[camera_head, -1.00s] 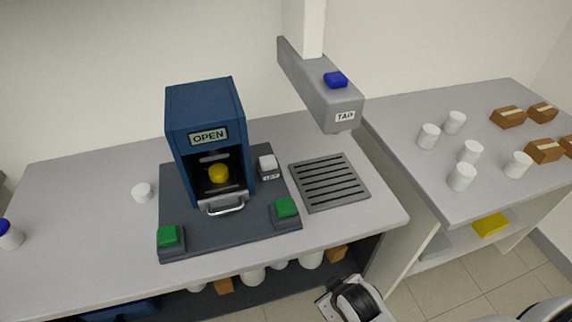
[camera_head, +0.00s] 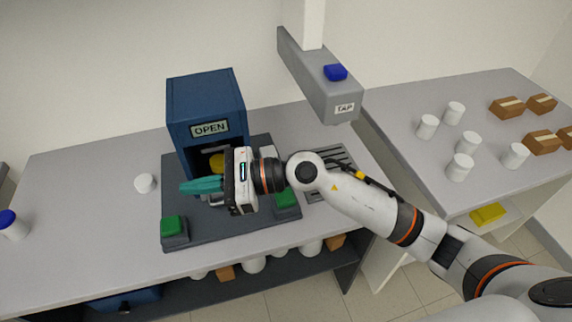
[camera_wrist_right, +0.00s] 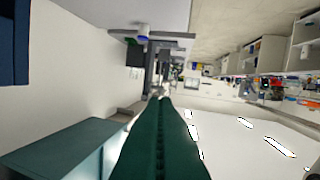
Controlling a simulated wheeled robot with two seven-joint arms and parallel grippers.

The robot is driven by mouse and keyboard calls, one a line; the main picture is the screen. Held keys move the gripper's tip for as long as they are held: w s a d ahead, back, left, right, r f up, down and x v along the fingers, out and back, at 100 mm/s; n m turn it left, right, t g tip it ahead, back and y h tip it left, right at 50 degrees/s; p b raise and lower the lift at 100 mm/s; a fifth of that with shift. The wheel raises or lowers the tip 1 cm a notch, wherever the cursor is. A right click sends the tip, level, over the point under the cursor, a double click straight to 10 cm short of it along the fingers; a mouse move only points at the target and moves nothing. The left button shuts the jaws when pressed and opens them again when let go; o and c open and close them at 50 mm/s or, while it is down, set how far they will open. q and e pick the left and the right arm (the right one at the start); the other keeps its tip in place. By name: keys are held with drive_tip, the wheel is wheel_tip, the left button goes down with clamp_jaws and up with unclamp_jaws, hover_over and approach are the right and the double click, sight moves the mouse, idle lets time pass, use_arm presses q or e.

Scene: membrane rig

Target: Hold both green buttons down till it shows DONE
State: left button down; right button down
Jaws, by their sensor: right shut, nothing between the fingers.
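The blue press box (camera_head: 206,98) stands on a dark base plate (camera_head: 200,235), and its display reads OPEN. A yellow piece (camera_head: 216,161) shows inside its opening, partly hidden by my right gripper. The left green button (camera_head: 173,225) is on the base's front left corner, with nothing touching it. The right green button (camera_head: 285,198) is at the front right, partly covered by my right arm. My right gripper (camera_head: 186,187) is shut and empty, with teal fingers pointing left, in front of the box and above the base. The right wrist view shows the shut fingers (camera_wrist_right: 160,140). My left gripper is not in view.
A grey tap arm (camera_head: 320,85) with a blue button (camera_head: 336,72) hangs over a slotted drain (camera_head: 338,152). A white lid-like piece (camera_head: 145,183) and a blue-capped bottle (camera_head: 12,225) stand at left. White cups (camera_head: 460,167) and brown boxes (camera_head: 543,142) stand on the right table.

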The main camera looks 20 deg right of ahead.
drive_tip(key=w+d+f+n+g+h, duration=0.1)
drive_tip(key=w+d+f+n+h, duration=0.2)
drive_tip(key=d+f+n+h, duration=0.3)
drive_tip(key=n+h, duration=0.1)
drive_tip(key=h, duration=0.7)
hover_over(286, 196)
wheel_tip(286, 196, down, 4)
drive_tip(key=shift+t, duration=0.4)
drive_tip(key=shift+f+b, duration=1.3)
drive_tip(key=shift+f, duration=2.3)
drive_tip(key=shift+s, duration=0.1)
